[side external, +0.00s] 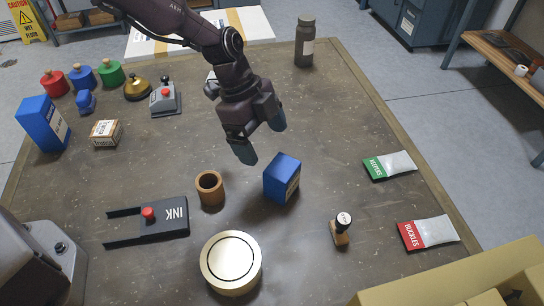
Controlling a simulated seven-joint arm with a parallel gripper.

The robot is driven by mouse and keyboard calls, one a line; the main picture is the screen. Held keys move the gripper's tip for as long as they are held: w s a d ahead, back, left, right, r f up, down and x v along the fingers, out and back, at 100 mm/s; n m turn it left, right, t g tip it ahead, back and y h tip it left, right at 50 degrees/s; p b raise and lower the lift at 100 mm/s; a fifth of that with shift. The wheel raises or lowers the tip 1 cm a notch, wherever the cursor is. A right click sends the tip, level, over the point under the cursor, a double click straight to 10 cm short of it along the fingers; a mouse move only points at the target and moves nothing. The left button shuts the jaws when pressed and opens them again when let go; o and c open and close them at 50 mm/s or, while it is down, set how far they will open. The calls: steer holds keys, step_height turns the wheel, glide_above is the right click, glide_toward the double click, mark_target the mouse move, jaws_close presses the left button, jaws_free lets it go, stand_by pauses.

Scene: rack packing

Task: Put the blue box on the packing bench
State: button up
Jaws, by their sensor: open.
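A blue box (282,178) stands on the brown bench top (330,110) near the middle, with a pale label on its right side. A second, larger blue box (43,124) with a white label stands at the left edge. My gripper (262,140) hangs above and a little behind the middle blue box, fingers pointing down. It is open and empty, and appears apart from the box. Which of the two boxes the task means cannot be told from the picture.
An orange-brown cup (210,188), a round brass-coloured disc (231,263), a black INK tray (150,221) and a stamp (341,228) surround the middle box. KEEPERS (390,165) and BUCKLES (428,233) packets lie right. A dark bottle (305,42) stands at the back. The centre-right surface is clear.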

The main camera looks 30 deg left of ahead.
steer(key=shift+v, duration=1.45)
steer(key=s+a+r+n+t, duration=0.1)
steer(key=s+a+r+n, duration=0.3)
steer(key=a+r, duration=0.3)
steer(key=s+a+r+n+t, duration=0.1)
steer(key=s+a+r+n, duration=0.25)
steer(key=r, duration=0.65)
steer(key=s+a+r+n+t+y, duration=0.1)
steer(key=s+a+r+n+y, duration=0.1)
steer(key=s+a+n, duration=0.3)
steer(key=s+a+r+n+t+y, duration=0.2)
steer(key=s+a+n, duration=0.3)
steer(key=s, duration=0.6)
steer(key=shift+s+a+t, duration=0.2)
steer(key=shift+a+t, duration=0.1)
steer(key=shift+a, duration=0.35)
